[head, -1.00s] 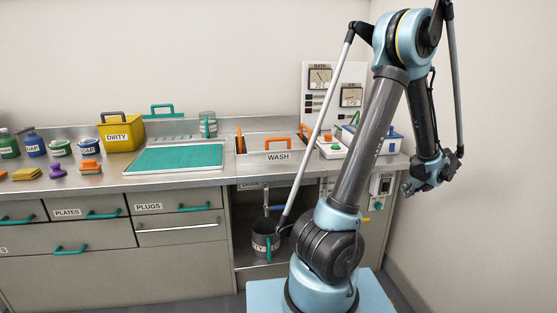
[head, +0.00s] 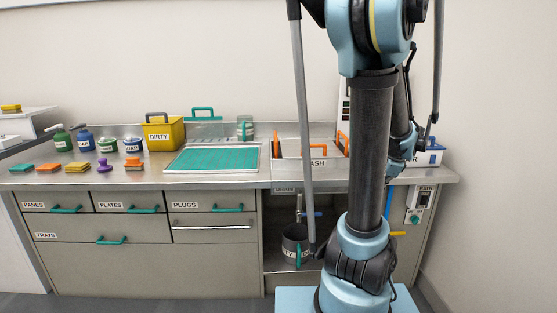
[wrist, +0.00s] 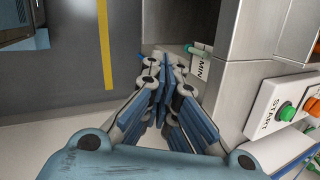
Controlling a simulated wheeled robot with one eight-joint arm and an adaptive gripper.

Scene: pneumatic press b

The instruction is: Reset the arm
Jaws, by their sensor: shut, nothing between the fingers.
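My arm stands upright in the head view, on a light blue base at the right, in front of the counter. Its outer part hangs down behind the grey upright link, and my gripper is largely hidden there. In the wrist view my gripper (wrist: 165,72) shows its blue and white fingers drawn together at the tips. It is shut and empty. The fingertips point toward a grey surface and a small white label reading MIN (wrist: 199,67); I cannot tell whether they touch anything.
The steel counter (head: 225,184) carries a yellow DIRTY bin (head: 163,137), a green mat (head: 213,158), bottles and sponges. In the wrist view a START panel (wrist: 272,108) is close at the right. The side wall is at the right.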

